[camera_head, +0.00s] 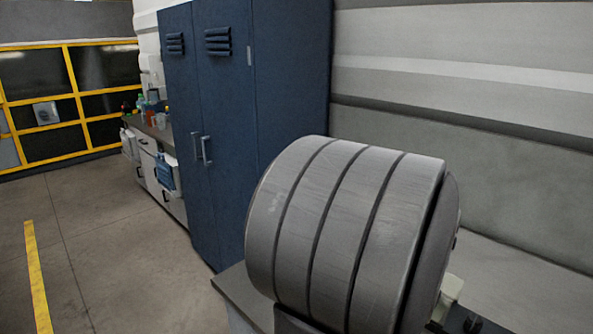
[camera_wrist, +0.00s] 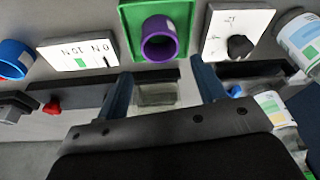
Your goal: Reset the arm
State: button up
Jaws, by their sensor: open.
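My gripper (camera_wrist: 163,84) shows in the wrist view, with two blue fingers spread apart and nothing held between them. Its dark body fills the bottom of that view. Beyond the fingertips is a grey panel with a green block (camera_wrist: 130,22) that carries a purple ring (camera_wrist: 159,38). A small translucent block (camera_wrist: 155,95) shows in the gap between the fingers; I cannot tell how far behind them it is.
Around the panel are a white label plate (camera_wrist: 80,55), a black knob (camera_wrist: 239,47), a blue ring (camera_wrist: 14,57), a red knob (camera_wrist: 51,107) and labelled containers (camera_wrist: 298,42). In the head view, a large grey banded cylinder (camera_head: 345,225) stands before a blue cabinet (camera_head: 285,80). Floor at left is clear.

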jog(key=x, duration=0.9)
jog(key=shift+a, duration=0.1)
notch_tip(320, 180, up, 4)
jog(key=shift+r, duration=0.15)
jog(key=s+d+r, duration=0.5)
jog(key=s+r, duration=0.2)
jog(key=s, duration=0.4)
jog(key=d+r+m+g+h, duration=0.15)
jog(key=d+m, duration=0.75)
jog(key=d, duration=0.9)
jog(key=w+f, duration=0.3)
jog(key=w, duration=0.4)
jog(key=shift+a, duration=0.4)
jog(key=shift+o, duration=0.5)
jog(key=shift+w+f+g, duration=0.1)
jog(key=shift+w+g, duration=0.05)
jog(key=shift+g, duration=0.1)
